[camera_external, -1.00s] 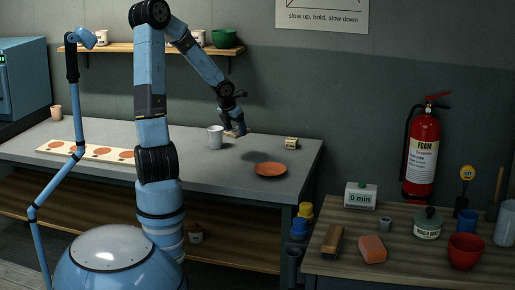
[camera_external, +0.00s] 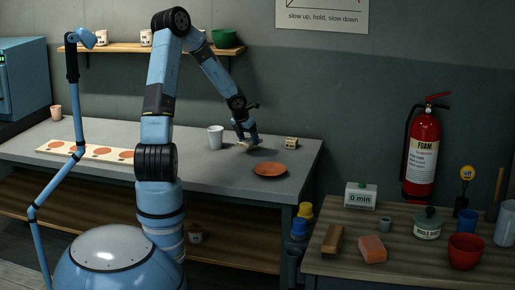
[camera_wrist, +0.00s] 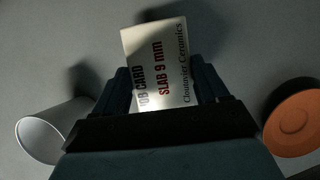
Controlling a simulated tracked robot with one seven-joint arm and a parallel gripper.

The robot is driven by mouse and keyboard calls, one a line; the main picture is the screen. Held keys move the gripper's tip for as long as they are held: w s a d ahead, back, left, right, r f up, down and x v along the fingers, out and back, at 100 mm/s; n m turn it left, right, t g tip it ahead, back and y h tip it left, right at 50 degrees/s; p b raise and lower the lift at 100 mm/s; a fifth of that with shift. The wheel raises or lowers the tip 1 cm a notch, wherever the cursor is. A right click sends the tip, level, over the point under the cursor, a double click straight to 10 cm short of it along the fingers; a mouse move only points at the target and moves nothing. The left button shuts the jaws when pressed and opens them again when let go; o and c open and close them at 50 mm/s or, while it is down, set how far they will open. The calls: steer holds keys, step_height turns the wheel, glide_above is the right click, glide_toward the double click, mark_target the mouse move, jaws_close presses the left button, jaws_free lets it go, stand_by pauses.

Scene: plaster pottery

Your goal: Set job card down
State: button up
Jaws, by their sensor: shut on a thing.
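I cannot tell whether the card touches the table.
A white cup (camera_external: 215,138) stands just left of my gripper; it also shows in the wrist view (camera_wrist: 42,132). An orange plate (camera_external: 270,169) lies in front and to the right. A small printed block (camera_external: 291,143) sits right of the gripper. Bare table lies between them.

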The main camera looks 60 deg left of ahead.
mark_target(248, 141)
steer(key=shift+w+a+f, duration=0.1)
steer(key=shift+w+f, duration=0.25)
steer(key=shift+f, duration=1.6)
steer(key=shift+f, duration=0.1)
steer(key=o, duration=0.9)
steer(key=shift+s+f, duration=0.1)
steer(key=shift+s, duration=0.05)
steer(key=shift+o, duration=0.7)
steer(key=shift+d, duration=0.2)
